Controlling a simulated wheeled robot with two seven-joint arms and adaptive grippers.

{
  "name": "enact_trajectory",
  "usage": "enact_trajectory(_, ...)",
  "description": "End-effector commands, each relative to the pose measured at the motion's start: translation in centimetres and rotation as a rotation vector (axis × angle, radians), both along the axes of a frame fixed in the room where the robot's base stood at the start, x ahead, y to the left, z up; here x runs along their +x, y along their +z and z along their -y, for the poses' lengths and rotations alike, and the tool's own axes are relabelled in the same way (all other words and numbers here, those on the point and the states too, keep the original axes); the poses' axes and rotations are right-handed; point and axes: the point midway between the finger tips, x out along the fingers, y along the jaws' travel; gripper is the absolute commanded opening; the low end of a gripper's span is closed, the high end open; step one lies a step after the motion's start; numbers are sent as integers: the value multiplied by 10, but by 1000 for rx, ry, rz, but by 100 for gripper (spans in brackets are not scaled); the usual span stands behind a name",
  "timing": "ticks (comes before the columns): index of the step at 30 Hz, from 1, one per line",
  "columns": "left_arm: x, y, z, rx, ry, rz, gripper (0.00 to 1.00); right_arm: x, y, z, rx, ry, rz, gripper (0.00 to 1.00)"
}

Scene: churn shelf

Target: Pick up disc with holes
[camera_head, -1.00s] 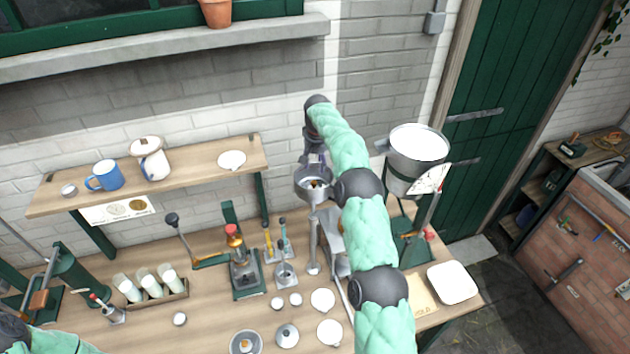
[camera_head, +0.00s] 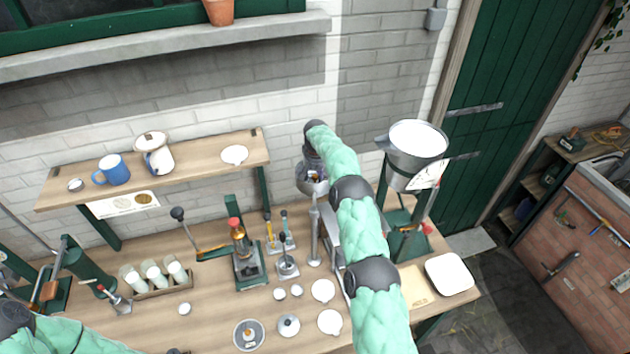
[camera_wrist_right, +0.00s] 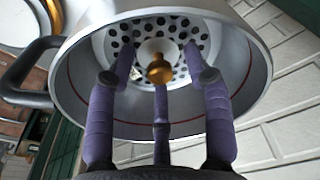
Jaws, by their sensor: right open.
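The disc with holes (camera_wrist_right: 150,28) shows in the right wrist view as a pale round plate with dark holes and a brass knob (camera_wrist_right: 159,70) at its centre. It lies inside a grey metal pot (camera_wrist_right: 258,75) with a dark handle on the left. My right gripper (camera_wrist_right: 158,66) is open, its purple-sleeved fingers reaching into the pot around the knob. I cannot tell whether they touch it. In the head view my right gripper (camera_head: 313,178) is by the wall right of the shelf, partly hidden by its arm. My left gripper is out of view; its arm shows at lower left.
A shelf (camera_head: 190,168) with a blue mug (camera_head: 115,170) stands left of the right gripper. A large grey hopper (camera_head: 412,155) stands to its right. Tools, jars and small lids crowd the bench (camera_head: 215,300). Another round piece with an orange centre (camera_head: 249,335) lies near the front.

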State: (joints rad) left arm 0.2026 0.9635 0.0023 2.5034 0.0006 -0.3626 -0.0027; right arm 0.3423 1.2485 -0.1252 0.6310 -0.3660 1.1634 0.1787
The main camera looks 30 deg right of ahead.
Motion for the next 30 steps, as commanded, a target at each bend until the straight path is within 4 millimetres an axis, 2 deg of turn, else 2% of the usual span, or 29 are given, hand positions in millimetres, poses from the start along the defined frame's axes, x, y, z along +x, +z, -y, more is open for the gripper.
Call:
enact_trajectory(6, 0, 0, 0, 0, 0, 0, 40, 0, -1, 0, 0, 0, 1, 51)
enact_trajectory(7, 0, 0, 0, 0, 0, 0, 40, 0, -1, 0, 0, 0, 0, 45)
enact_trajectory(12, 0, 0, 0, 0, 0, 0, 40, 0, -1, 0, 0, 0, 0, 0)
enact_trajectory(23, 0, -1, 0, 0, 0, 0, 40, 0, 2, 0, 0, 0, 1, 0)
enact_trajectory(26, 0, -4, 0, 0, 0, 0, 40, 1, 10, 0, -2, 0, 4, 0)
enact_trajectory(30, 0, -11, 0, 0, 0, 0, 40, 1, 32, 1, -2, 0, 6, 0)
